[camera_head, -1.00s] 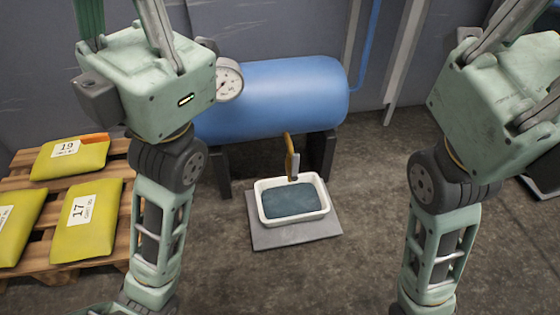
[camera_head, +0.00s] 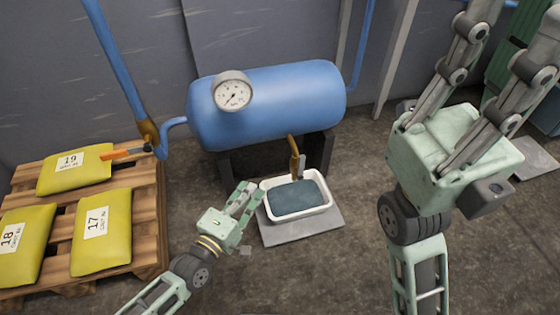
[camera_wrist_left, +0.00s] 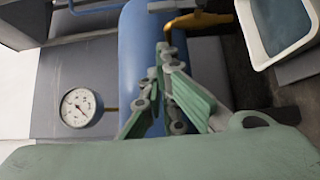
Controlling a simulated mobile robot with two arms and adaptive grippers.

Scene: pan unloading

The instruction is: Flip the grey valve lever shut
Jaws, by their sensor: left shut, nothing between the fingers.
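The grey lever (camera_head: 302,165) hangs straight down beside the brass tap (camera_head: 293,148) under the blue tank (camera_head: 265,105), above the white tray. My left gripper (camera_head: 252,193) is shut and empty, low at the left edge of the tray, left of the lever and apart from it.
The white tray (camera_head: 265,210) holds dark liquid on a grey slab (camera_head: 325,224). A gauge (camera_head: 233,91) sits on the tank. A second valve with an orange lever (camera_head: 122,153) is at left, near the pallet (camera_head: 150,215) with yellow sacks (camera_head: 101,233). Floor right of the tray is clear.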

